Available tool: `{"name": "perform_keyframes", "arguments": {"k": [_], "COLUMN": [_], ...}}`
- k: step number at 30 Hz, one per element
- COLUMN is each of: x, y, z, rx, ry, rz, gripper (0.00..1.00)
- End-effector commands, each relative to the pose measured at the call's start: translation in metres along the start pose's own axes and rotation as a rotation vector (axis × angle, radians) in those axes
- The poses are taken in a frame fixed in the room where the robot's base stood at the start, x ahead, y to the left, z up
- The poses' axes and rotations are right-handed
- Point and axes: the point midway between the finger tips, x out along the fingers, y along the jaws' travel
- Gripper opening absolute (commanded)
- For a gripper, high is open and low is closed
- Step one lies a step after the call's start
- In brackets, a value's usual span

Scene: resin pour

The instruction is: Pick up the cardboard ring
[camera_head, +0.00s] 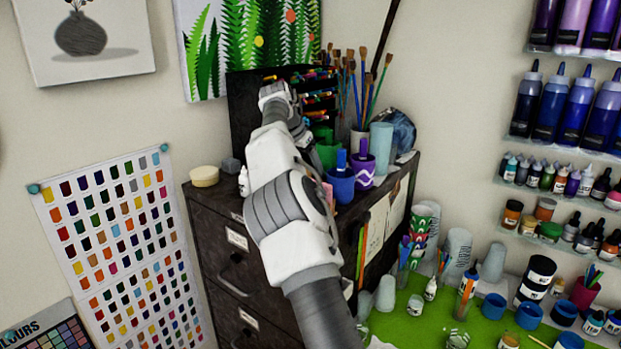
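I cannot make out a cardboard ring for certain in the head view. A pale yellow round piece (204,176) lies on the left end of the dark cabinet top; I cannot tell whether it is a ring, since no hole shows. My arm reaches up from the bottom over the cabinet (225,209), and its far end bends near the pen rack. My gripper's fingers are hidden behind my own arm, so whether they are open or hold anything does not show.
Beside my arm on the cabinet stand a small white bottle (243,182), a grey block (231,166), a blue cup (341,185), a purple cup (362,169) and tall brushes (361,90). A green work surface (406,328) with cups and bottles lies lower right.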

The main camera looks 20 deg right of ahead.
Motion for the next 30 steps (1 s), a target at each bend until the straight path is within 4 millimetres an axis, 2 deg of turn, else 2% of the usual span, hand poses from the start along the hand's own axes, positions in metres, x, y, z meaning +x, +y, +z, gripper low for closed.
{"name": "perform_keyframes", "arguments": {"k": [4,5,16,30], "x": [-0.0006,-0.0006,-0.001,-0.0037], "y": [0.0,0.0,-0.0001,0.0016], "z": [-0.0003,-0.0004,-0.0003,-0.0026], "rx": [0.0,0.0,0.0,0.0], "ry": [0.001,0.001,0.001,0.001], "rz": [-0.001,-0.001,-0.001,-0.001], "gripper": [0.7,0.66,0.0,0.0]}}
